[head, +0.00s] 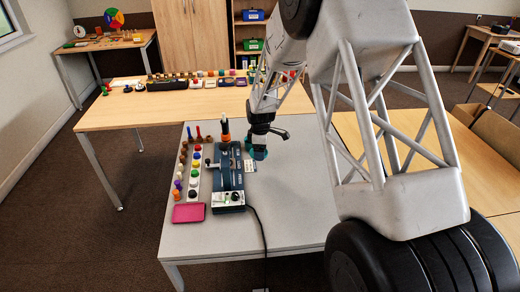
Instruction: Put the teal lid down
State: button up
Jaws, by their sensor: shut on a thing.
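My gripper (260,146) points down over the grey table (290,220), just right of a dark blue device. It is shut on a teal round thing (267,154), which I take as the teal lid. A darker blue part shows at the front of it. The lid is small here and partly covered by the gripper. I cannot tell whether it touches the table or is held just above it.
The dark blue device (226,165) has a control box (228,198) and a black cable (260,225). Left of it are rows of small coloured pieces (196,164) and a magenta tray (188,213). The table's front right is clear. A wooden table (170,108) stands behind.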

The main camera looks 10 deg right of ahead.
dwell(0.4)
jog(key=s+f, duration=0.1)
jog(key=s, duration=0.7)
jog(key=s+f, duration=0.2)
jog(key=s, duration=0.6)
jog(key=s+d+f, duration=0.1)
jog(key=s, duration=0.8)
jog(key=shift+f, duration=0.15)
jog(key=shift+w, duration=0.15)
send_over(260, 187)
jog(key=shift+s+f, duration=0.4)
jog(key=shift+f, duration=0.3)
jog(key=shift+w, duration=0.2)
jog(key=shift+w+f, duration=0.15)
jog(key=shift+w, duration=0.1)
jog(key=shift+f, duration=1.65)
jog(key=shift+f, duration=0.1)
